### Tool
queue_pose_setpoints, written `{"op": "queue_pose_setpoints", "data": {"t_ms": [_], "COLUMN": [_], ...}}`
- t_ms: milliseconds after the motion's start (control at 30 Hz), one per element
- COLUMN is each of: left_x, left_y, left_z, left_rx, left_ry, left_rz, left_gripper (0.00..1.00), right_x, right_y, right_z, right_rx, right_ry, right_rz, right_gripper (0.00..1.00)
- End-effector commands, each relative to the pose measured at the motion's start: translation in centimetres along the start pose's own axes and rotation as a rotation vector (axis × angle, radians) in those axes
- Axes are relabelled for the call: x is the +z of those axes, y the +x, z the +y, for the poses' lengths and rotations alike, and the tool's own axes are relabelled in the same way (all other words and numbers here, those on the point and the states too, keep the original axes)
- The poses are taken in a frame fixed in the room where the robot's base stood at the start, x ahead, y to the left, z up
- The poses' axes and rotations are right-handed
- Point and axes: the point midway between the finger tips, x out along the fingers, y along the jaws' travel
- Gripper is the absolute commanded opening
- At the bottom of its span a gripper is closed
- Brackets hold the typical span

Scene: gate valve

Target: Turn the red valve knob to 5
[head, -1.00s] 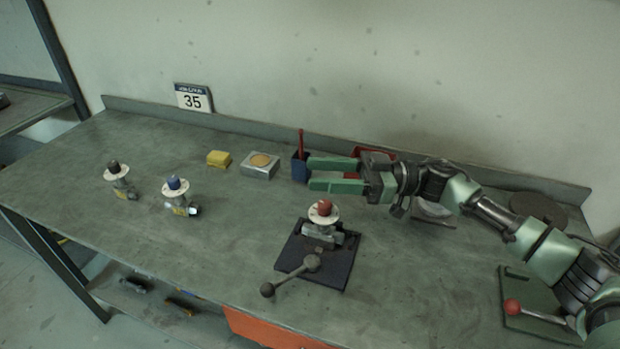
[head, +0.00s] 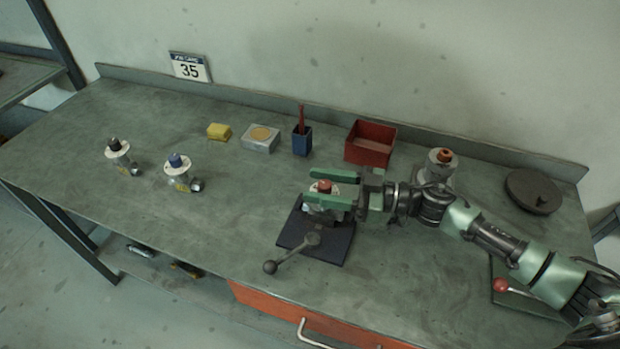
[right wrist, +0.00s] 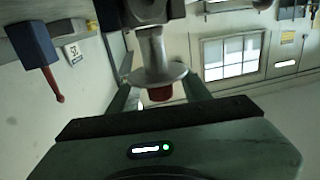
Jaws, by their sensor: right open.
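The red valve knob (head: 325,186) tops a grey valve with a pale round dial, held on a dark base plate (head: 333,249) with a lever. My right gripper (head: 333,186) is open, its green fingers on either side of the knob in the head view; the near finger hides part of the valve. In the right wrist view the red knob (right wrist: 160,94) and its dial show between the fingers, and I cannot tell whether they touch it. The dial numbers are too small to read. My left gripper is not in view.
Valves with a black knob (head: 114,144) and a blue knob (head: 175,160) stand at the left. A yellow block (head: 218,131), a metal box (head: 260,138), a blue cup (head: 302,141) and a red bin (head: 370,143) line the back. An orange-knobbed valve (head: 438,165) stands behind my right arm.

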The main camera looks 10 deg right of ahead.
Motion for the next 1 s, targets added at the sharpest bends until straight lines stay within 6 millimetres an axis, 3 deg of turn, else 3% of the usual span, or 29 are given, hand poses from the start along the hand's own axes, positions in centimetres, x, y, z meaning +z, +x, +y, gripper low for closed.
{"op": "queue_pose_setpoints", "data": {"t_ms": [200,467,500,667,1000], "left_x": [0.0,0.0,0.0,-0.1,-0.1], "left_y": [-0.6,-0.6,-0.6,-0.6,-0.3], "left_z": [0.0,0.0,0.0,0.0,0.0], "left_rx": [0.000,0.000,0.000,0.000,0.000], "left_ry": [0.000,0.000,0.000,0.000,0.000], "left_rz": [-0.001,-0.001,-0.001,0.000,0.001], "left_gripper": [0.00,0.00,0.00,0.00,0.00], "right_x": [-0.1,0.1,0.1,0.1,0.1], "right_y": [2.0,2.3,2.3,2.2,2.2], "right_z": [0.0,0.0,0.0,0.0,0.0], "right_rx": [0.000,0.000,0.000,0.000,-0.031], "right_ry": [0.001,0.001,0.001,0.001,0.000], "right_rz": [0.001,-0.001,-0.001,-0.001,-0.002], "right_gripper": [0.48,0.48,0.45,0.01,0.00]}}
